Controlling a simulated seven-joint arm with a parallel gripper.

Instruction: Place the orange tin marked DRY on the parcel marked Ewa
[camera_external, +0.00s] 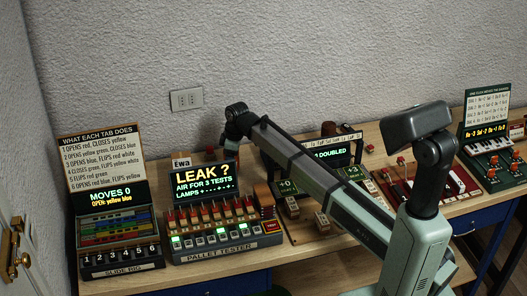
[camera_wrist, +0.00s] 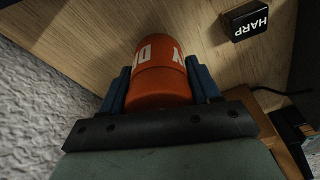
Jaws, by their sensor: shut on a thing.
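The orange tin (camera_wrist: 160,88) is between the two blue fingers of my gripper (camera_wrist: 158,66) in the wrist view. My gripper is shut on it. White letters show on its far side, a "D" and part of another letter; the rest is turned out of view. In the external view a white label reading Ewa (camera_external: 181,162) stands behind the LEAK? panel; the parcel's body is hidden there. I cannot tell whether the tin touches the table.
The pallet tester (camera_external: 222,242) with its LEAK? panel (camera_external: 207,184) stands in front of the label. The slide rig (camera_external: 119,252) is at left. A black HARP block (camera_wrist: 248,20) lies on the wooden table near the tin. The grey wall (camera_wrist: 40,100) is close by.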

